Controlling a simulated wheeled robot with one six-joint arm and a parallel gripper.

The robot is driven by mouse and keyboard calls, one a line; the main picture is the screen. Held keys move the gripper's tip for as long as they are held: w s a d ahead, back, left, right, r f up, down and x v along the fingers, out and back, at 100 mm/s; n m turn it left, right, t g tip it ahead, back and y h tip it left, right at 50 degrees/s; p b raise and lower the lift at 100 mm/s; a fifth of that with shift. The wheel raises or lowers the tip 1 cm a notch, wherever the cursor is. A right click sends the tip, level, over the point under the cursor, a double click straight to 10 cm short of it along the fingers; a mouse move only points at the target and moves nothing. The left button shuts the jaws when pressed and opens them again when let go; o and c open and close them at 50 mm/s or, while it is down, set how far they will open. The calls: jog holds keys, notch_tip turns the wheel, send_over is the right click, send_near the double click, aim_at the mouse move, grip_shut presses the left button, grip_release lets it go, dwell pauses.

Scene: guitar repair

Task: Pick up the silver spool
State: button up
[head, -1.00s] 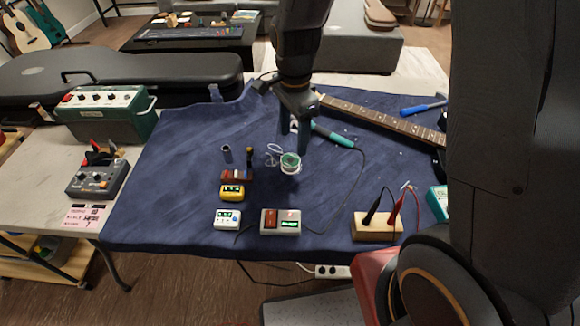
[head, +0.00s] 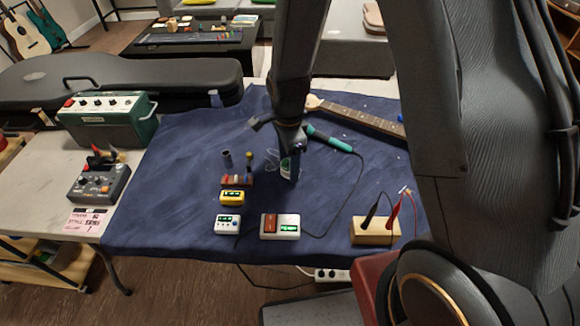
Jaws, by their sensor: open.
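The silver spool (head: 286,163), with a green face, stands on the blue cloth near the middle of the table in the head view. It is mostly hidden behind my gripper, and only a small green and pale part shows. My gripper (head: 290,171) points down, open, with its fingers low at the spool. I cannot tell whether the fingers touch the spool or are just around it.
A clear coil (head: 271,158) lies close left of the spool. A dark small cylinder (head: 227,159), a yellow pedal (head: 232,197), a white pedal (head: 227,223) and a red-and-white box (head: 280,226) stand nearby. A teal soldering iron (head: 329,139) and guitar neck (head: 362,121) lie behind, right.

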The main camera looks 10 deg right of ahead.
jog(key=shift+f, duration=0.15)
jog(key=c, duration=0.9)
jog(key=shift+c, duration=0.6)
